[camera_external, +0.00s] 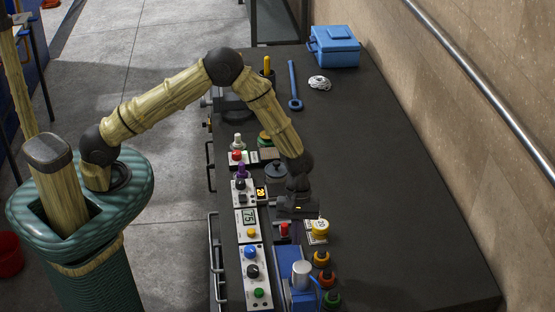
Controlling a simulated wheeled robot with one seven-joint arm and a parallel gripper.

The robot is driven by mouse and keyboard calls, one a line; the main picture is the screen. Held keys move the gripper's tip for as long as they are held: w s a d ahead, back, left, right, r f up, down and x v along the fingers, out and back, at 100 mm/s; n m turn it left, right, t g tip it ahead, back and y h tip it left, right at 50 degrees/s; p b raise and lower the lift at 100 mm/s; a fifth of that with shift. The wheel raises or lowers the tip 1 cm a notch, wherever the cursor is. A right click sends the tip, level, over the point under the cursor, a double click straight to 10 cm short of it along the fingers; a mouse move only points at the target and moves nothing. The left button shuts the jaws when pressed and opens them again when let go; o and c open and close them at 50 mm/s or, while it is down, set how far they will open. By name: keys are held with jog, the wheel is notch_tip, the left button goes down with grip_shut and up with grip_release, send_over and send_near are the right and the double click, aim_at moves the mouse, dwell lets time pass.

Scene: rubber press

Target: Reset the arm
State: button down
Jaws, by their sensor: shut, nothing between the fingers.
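My arm reaches from the left over the dark bench (400,200) and bends down at its elbow. My gripper (298,208) is low over the middle of the bench, to the right of the control panels. It is dark against the dark bench, with its fingers shut and nothing held. A yellow button on a pale base (319,227) is just right of and below the gripper. A red button (284,231) is just below it. I cannot tell whether the gripper touches either.
Control panels with knobs and a display (248,217) line the bench's left edge. A blue machine (290,276) and several coloured buttons stand at the front. A blue toolbox (335,46) and blue wrench (294,87) are at the back. The bench's right side is clear, beside a wall with a rail (482,93).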

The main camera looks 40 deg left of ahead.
jog(key=w+a+r+m+t+b, duration=0.1)
jog(key=w+a+r, duration=0.25)
jog(key=a, duration=0.45)
jog(key=w+a+r+m+t+b, duration=0.1)
jog(key=w+a+r+t, duration=0.2)
jog(key=a, duration=0.5)
jog(key=w+a+r+m+b, duration=0.1)
jog(key=w+a+r+m, duration=0.2)
jog(key=a, duration=0.5)
jog(key=s+a+r+m+t+y+b, duration=0.1)
jog(key=s+a+r, duration=0.1)
jog(key=a, duration=0.8)
jog(key=s+a+r+t+y+b, duration=0.1)
jog(key=s+a, duration=0.3)
jog(key=a, duration=0.7)
jog(key=shift+a+r+m+b, duration=0.25)
jog(key=shift+r+m+b, duration=0.2)
jog(key=shift+b, duration=0.1)
